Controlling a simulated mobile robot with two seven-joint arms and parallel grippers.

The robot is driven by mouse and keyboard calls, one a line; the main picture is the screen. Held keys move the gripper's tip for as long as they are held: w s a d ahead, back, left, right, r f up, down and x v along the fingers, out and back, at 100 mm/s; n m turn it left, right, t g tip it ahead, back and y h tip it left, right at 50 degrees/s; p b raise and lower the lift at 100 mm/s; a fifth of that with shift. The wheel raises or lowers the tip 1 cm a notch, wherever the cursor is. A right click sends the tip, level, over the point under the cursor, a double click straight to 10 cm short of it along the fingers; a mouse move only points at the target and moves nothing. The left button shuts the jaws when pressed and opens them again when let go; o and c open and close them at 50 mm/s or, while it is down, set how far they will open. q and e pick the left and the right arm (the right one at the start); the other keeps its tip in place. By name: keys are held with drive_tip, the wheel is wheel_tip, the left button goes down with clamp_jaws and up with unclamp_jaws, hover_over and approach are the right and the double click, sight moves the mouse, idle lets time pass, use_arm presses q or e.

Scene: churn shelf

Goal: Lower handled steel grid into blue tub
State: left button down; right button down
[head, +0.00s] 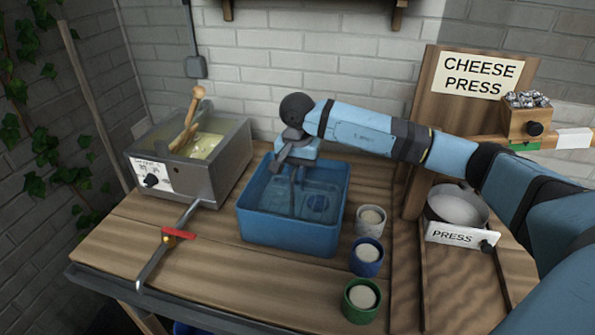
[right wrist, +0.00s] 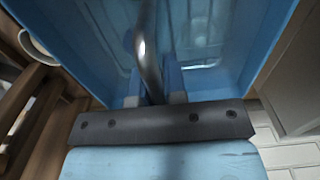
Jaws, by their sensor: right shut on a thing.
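The blue tub (head: 290,238) stands in the middle of the wooden bench. My right gripper (head: 296,172) reaches down over the tub's back part. It is shut on the steel grid's handle, a curved metal rod (right wrist: 148,45) that shows between the fingers in the right wrist view. The tub's pale blue inside (right wrist: 205,35) fills the background there. The grid's flat part cannot be made out clearly, so I cannot tell whether it touches the tub floor. My left gripper is in neither view.
A steel vat (head: 215,165) with a wooden paddle (head: 190,122) stands left, its spout with a red lever (head: 179,234) in front. Three filled cups, white (head: 370,222), blue (head: 366,258) and green (head: 361,302), stand right of the tub. The cheese press (head: 457,233) is farther right.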

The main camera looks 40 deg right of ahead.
drive_tip(key=c, duration=1.1)
unclamp_jaws()
drive_tip(key=shift+f, duration=0.1)
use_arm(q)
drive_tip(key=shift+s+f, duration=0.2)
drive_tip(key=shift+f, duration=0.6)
use_arm(e)
drive_tip(key=shift+f, duration=0.1)
drive_tip(key=shift+r, duration=0.55)
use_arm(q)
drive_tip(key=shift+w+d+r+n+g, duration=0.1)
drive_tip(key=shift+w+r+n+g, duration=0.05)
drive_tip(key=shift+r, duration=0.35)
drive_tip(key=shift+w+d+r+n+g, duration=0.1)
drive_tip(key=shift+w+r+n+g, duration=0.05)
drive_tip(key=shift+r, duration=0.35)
use_arm(e)
wheel_tip(320, 180, up, 13)
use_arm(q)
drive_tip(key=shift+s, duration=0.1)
